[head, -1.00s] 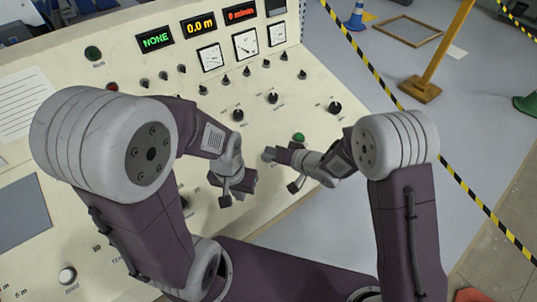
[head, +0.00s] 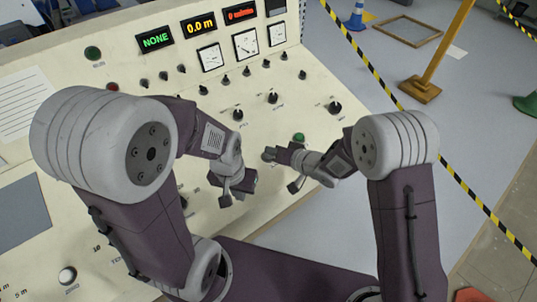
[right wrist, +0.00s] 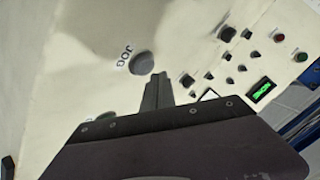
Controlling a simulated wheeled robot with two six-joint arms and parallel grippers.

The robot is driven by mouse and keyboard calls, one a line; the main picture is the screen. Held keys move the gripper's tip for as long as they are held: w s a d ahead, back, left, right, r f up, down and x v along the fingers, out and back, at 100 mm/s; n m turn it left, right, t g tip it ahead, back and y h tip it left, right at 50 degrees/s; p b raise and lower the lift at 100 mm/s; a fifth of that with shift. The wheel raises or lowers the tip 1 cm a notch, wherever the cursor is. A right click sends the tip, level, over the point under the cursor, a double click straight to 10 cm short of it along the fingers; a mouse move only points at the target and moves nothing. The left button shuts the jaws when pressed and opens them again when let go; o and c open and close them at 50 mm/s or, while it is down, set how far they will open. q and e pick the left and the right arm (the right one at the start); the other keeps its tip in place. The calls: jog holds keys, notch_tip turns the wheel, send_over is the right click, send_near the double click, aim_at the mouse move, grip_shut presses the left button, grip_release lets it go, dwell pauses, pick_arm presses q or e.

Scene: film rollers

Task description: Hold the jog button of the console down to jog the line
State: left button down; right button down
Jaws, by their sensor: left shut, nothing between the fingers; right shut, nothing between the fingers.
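The jog button is a grey round knob (right wrist: 141,63) beside the printed word JOG on the cream console (right wrist: 75,45). In the head view a grey round knob (head: 268,154) that seems to be the same one shows at the tip of my right gripper (head: 276,155). In the right wrist view my right gripper (right wrist: 158,78) is shut and empty, with its fingertips close beside the button; I cannot tell whether they touch. My left gripper (head: 225,200) is shut and empty over the console, left of the right one.
A green button (head: 298,137) sits just right of the jog button. Several black knobs, dials and lit displays (head: 155,40) fill the console's upper part. Right of the console is floor with yellow-black tape (head: 362,57) and a yellow post (head: 445,50).

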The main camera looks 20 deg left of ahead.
pick_arm(q)
jog(key=shift+f, duration=0.1)
pick_arm(e)
jog(key=shift+f, duration=0.15)
pick_arm(q)
jog(key=shift+f, duration=0.1)
pick_arm(e)
jog(key=shift+w+f, duration=0.1)
jog(key=shift+f, duration=0.2)
